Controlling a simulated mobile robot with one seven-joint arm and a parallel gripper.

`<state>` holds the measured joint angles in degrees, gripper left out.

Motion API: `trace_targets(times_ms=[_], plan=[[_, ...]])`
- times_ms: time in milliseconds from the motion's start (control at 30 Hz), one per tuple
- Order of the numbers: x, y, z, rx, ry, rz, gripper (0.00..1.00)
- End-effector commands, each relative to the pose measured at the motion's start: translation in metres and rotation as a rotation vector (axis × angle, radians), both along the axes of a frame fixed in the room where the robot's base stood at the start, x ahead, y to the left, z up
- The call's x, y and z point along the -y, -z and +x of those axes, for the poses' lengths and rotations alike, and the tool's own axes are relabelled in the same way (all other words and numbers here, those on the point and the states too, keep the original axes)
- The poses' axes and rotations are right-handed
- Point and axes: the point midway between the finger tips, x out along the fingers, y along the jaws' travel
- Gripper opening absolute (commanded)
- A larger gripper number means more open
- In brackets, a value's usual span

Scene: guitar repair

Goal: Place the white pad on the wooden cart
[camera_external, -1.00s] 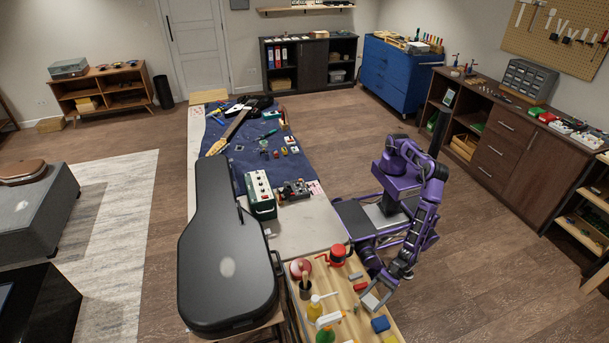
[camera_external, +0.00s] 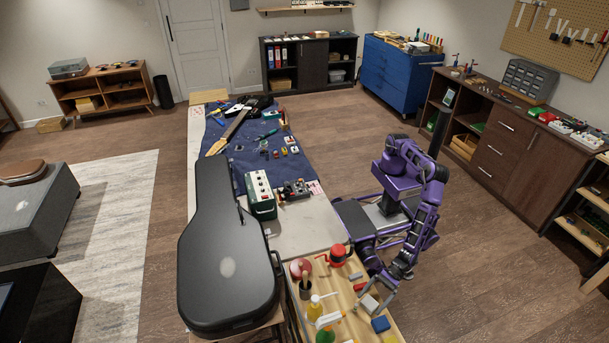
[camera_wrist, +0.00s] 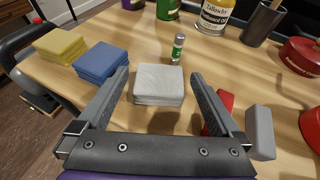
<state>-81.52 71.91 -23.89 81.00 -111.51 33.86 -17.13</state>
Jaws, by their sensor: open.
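The white pad (camera_wrist: 159,85) is a small stack of pale cloth squares. It lies flat on the wooden cart (camera_external: 351,315), and in the outside view the pad (camera_external: 369,304) shows just below my gripper. In the wrist view my gripper (camera_wrist: 163,82) is open, with one dark finger on each side of the pad. Nothing is held between the fingers. I cannot tell whether the fingers reach down around the pad or hover just above it. My gripper (camera_external: 371,290) also shows over the cart's right edge.
A blue pad (camera_wrist: 101,62) and a yellow pad (camera_wrist: 60,46) lie left of the white pad. A small cylinder (camera_wrist: 177,47) stands behind it. A grey block (camera_wrist: 260,132) and a red thing (camera_wrist: 219,112) are close to the right finger. Bottles and a dark cup (camera_wrist: 263,24) stand farther back.

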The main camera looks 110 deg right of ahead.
Motion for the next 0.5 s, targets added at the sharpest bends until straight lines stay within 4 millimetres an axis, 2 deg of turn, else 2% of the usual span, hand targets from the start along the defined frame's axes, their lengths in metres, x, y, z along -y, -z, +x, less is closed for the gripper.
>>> trace_targets(times_ms=[300,500], plan=[[0.022,-0.026,-0.057,-0.002,-0.003,0.002,1.00],[0.034,-0.038,-0.086,-0.002,-0.001,0.001,1.00]])
